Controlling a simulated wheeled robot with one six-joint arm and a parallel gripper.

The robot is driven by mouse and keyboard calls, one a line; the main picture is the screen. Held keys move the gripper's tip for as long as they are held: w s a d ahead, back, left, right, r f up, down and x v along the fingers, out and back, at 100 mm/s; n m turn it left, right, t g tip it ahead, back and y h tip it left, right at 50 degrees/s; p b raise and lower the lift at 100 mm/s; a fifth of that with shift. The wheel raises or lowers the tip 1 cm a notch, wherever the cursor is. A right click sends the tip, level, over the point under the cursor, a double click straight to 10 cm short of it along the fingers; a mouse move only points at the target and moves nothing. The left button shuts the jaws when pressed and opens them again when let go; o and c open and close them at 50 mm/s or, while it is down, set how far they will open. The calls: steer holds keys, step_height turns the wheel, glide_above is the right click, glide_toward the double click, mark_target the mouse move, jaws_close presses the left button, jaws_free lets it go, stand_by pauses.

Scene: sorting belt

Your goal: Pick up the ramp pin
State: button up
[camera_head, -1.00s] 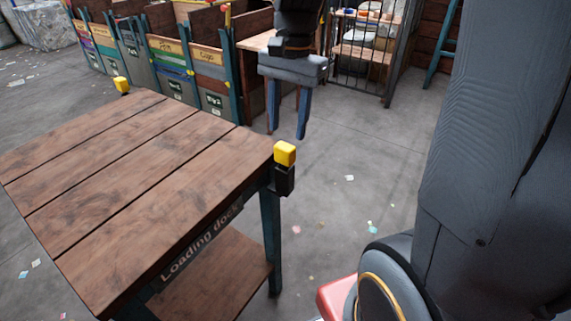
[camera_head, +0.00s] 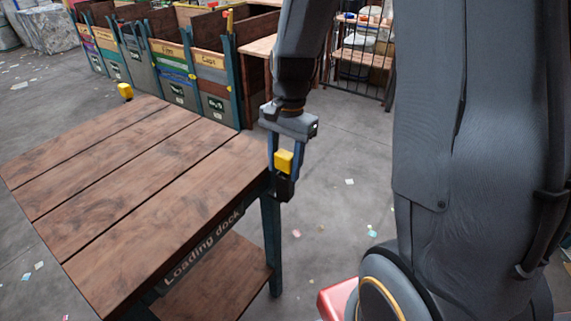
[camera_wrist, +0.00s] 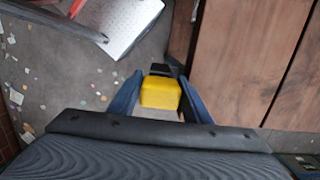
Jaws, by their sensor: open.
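The ramp pin appears to be the yellow block (camera_head: 284,161) in a black holder (camera_head: 284,187) at the near right corner of the loading dock table (camera_head: 150,190). It also shows in the wrist view as a yellow block (camera_wrist: 160,92). My gripper (camera_head: 283,172) is open, with its blue fingers pointing down on either side of the yellow block. In the wrist view the block sits between the two fingertips (camera_wrist: 160,88). I cannot tell whether either finger touches it. A second yellow block (camera_head: 125,91) stands at the table's far corner.
The wooden table top is bare. Its lower shelf (camera_head: 215,280) is below. Labelled sorting bins (camera_head: 175,70) stand behind it. The grey floor (camera_head: 350,200) to the right is mostly clear, with small scraps. A white perforated panel (camera_wrist: 120,22) shows in the wrist view.

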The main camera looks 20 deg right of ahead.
steer(key=shift+f, duration=0.55)
steer(key=c, duration=0.9)
steer(key=shift+r, duration=0.2)
step_height(320, 180, up, 18)
steer(key=shift+f+b, duration=0.15)
steer(key=shift+b, duration=1)
step_height(320, 180, up, 12)
steer(key=p, duration=1.2)
